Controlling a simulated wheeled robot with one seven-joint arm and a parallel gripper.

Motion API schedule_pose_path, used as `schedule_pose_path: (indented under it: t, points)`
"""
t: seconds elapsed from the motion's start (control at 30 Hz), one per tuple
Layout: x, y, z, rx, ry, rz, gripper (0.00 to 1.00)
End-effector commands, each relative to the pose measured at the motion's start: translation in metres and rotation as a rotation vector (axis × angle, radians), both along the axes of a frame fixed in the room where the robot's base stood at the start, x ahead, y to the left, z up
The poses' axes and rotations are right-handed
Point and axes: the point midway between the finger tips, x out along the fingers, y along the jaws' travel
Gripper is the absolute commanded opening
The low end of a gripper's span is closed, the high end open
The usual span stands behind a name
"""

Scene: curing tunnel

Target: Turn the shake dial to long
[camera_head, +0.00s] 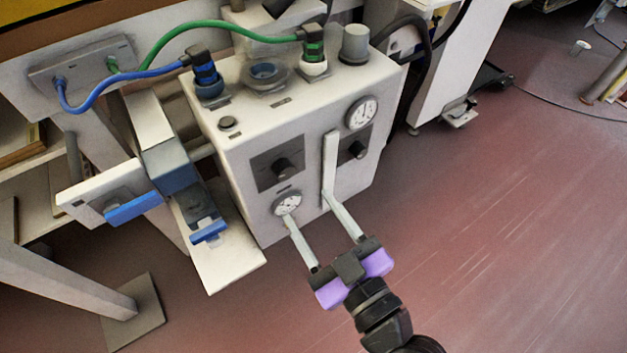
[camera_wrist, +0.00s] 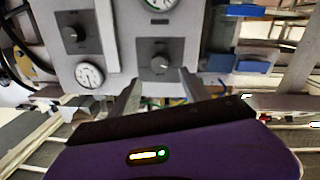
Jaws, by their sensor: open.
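Two dark dials sit on dark square plates on the front of a pale box-shaped machine (camera_head: 235,185). The left dial (camera_head: 287,168) has a gauge below it, and the right dial (camera_head: 357,150) has a gauge above it. No label is readable, so I cannot tell which is the shake dial. My gripper (camera_head: 306,203) is open and empty, in front of the panel's lower part. In the wrist view, which is turned over, the left dial (camera_wrist: 160,66) appears just beyond and between my fingertips (camera_wrist: 160,84). They look apart from it. The other dial (camera_wrist: 72,36) is off to the side.
A pale vertical bar (camera_head: 329,165) stands on the panel between the dials. The gauges (camera_head: 287,204) and (camera_head: 362,112) are beside them. Blue-handled fittings (camera_head: 208,232) stick out at the left. Blue and green hoses (camera_head: 215,27) run above the machine. Red floor at right is mostly clear.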

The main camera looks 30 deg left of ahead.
Motion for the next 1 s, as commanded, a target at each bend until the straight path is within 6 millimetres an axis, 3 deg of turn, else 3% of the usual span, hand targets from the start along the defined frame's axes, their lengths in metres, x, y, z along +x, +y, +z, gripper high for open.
schedule_pose_path:
  t: [0.53, 0.93, 1.0]
  points:
    - [0.030, 0.061, 0.000, -0.004, -0.009, -0.002, 0.54]
    - [0.034, 0.069, 0.000, -0.004, -0.008, -0.004, 0.54]
    - [0.034, 0.069, 0.000, -0.004, -0.008, -0.004, 0.43]
